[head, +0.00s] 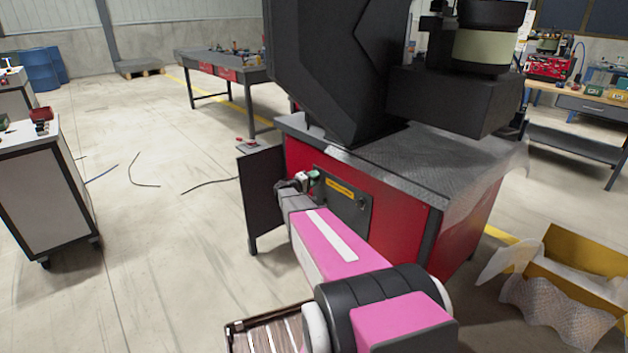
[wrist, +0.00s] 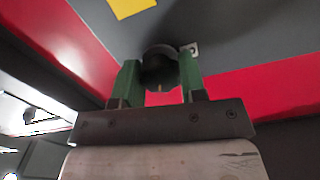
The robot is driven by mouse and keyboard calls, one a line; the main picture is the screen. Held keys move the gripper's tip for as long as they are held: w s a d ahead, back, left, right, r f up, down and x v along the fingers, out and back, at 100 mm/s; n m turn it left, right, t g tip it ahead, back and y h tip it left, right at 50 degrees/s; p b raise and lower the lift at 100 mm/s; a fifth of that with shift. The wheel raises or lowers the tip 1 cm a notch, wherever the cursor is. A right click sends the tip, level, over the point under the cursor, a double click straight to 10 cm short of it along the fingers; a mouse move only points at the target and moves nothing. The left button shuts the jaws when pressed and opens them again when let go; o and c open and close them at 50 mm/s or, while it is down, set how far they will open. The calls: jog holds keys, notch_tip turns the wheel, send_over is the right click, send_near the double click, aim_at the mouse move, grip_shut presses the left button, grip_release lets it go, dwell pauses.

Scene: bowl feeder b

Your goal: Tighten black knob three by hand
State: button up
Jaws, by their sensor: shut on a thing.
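In the wrist view, a round black knob (wrist: 159,62) sits against a dark grey panel. The green fingers of my gripper (wrist: 159,78) are on either side of it, shut on it. In the head view, my gripper (head: 309,179) reaches the left part of the grey panel (head: 342,204) on the red machine cabinet (head: 400,212). The held knob is mostly hidden there by the gripper. A small dark round part (head: 361,202) shows at the panel's right end. I cannot read any number on the knob.
A yellow label (head: 339,188) is on the panel, right of my gripper. A dark open door (head: 261,198) stands at the cabinet's left. A yellow box (head: 575,262) with wrapping lies on the floor at right. A white cart (head: 42,190) stands far left, with open floor between.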

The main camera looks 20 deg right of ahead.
jog(key=shift+s, duration=0.1)
jog(key=o, duration=0.9)
jog(key=shift+a, duration=0.1)
jog(key=v, duration=1)
jog(key=shift+s+a, duration=0.1)
jog(key=shift+a, duration=0.25)
